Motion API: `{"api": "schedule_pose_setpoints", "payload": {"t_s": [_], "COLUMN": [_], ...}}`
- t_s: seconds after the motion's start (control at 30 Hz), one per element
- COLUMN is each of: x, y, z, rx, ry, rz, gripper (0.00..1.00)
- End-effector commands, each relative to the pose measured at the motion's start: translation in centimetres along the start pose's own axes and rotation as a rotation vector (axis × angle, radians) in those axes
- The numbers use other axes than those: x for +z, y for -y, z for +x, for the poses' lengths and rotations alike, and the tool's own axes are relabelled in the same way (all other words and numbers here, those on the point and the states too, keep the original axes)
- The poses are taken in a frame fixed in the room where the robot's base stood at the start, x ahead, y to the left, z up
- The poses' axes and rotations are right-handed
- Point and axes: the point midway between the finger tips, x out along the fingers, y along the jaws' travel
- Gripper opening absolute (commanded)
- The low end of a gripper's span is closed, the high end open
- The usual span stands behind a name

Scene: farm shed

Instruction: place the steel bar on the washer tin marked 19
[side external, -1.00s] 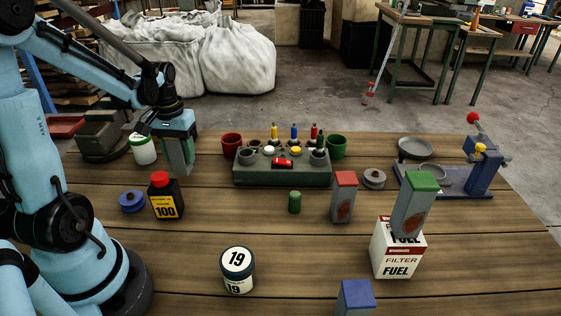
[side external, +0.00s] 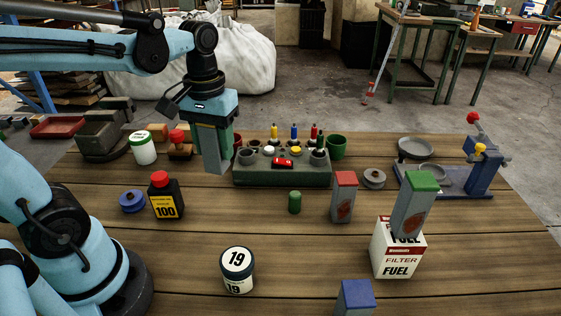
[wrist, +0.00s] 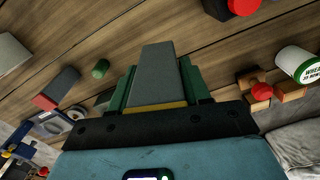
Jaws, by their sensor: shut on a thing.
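My gripper (side external: 212,118) is shut on a grey steel bar (side external: 211,152), which hangs upright below it, above the table. In the wrist view, the bar (wrist: 151,75) sits between the green fingers, with a yellow band near the palm. The washer tin marked 19 (side external: 237,259) stands upright near the front of the table, with a white label on its lid. The gripper is behind the tin and well above it, and nothing lies on the lid. The tin is not clearly seen in the wrist view.
Other grey bars have red (side external: 344,200), green (side external: 414,208) and blue (side external: 355,298) tops; the green-topped one is at the white filter box (side external: 397,258). A black bottle marked 100 (side external: 165,198) stands left. A green holder (side external: 282,173) is behind. Bare planks surround the tin.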

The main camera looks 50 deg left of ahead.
Motion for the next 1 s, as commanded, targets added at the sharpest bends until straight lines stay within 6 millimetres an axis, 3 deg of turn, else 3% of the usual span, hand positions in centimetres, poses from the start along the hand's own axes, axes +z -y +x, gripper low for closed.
{"api": "schedule_pose_setpoints", "payload": {"t_s": [0.2, 0.5, 0.7, 1.0], "x": [4.5, 11.8, 17.0, 24.0], "y": [-5.3, -9.8, -11.1, -10.7], "z": [-1.5, -3.3, -4.4, -5.8], "rx": [0.000, 0.001, 0.001, 0.002], "ry": [0.000, -0.001, -0.001, -0.002], "rz": [0.260, 0.604, 0.831, 1.146], "gripper": [0.06, 0.06, 0.06, 0.06]}}
